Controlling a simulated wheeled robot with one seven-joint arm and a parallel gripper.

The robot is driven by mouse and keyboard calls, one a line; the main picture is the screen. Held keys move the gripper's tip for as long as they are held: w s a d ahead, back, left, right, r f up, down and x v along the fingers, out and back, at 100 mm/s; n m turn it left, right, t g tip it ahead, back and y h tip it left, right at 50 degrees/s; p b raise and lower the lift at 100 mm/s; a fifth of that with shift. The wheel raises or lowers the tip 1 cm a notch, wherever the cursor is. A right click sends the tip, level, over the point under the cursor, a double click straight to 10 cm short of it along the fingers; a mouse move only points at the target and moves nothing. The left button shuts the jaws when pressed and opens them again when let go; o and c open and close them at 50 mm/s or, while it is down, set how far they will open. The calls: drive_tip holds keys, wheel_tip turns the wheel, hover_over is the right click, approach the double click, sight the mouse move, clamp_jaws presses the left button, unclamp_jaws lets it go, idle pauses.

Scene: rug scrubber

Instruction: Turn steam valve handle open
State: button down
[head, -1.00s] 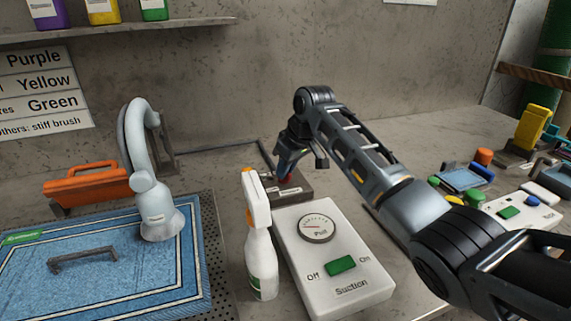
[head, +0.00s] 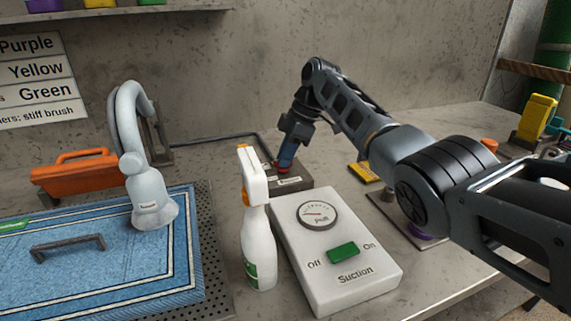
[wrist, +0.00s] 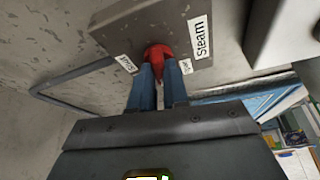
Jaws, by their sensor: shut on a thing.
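The steam valve has a red handle (wrist: 156,53) on a dark block (wrist: 120,22) labelled "Steam", with a "Shut" label on the left and a small, partly hidden label on the right. My gripper (wrist: 160,72) has its blue fingers closed on the red handle in the wrist view. In the head view the block (head: 291,182) stands behind the suction panel, and my gripper (head: 284,166) reaches down onto it. The handle is mostly hidden there by the fingers, so its exact angle is hard to tell.
A white spray bottle (head: 258,235) and the suction panel (head: 345,262) stand in front of the valve. An orange brush (head: 75,176) lies behind. A dark pipe runs along the wall.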

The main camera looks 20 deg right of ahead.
drive_tip(key=shift+w+n+g+b, duration=0.1)
drive_tip(key=shift+n+g+b, duration=0.3)
drive_tip(key=shift+n+b, duration=0.7)
drive_tip(key=c, duration=1.1)
unclamp_jaws()
drive_tip(key=shift+v, duration=3.9)
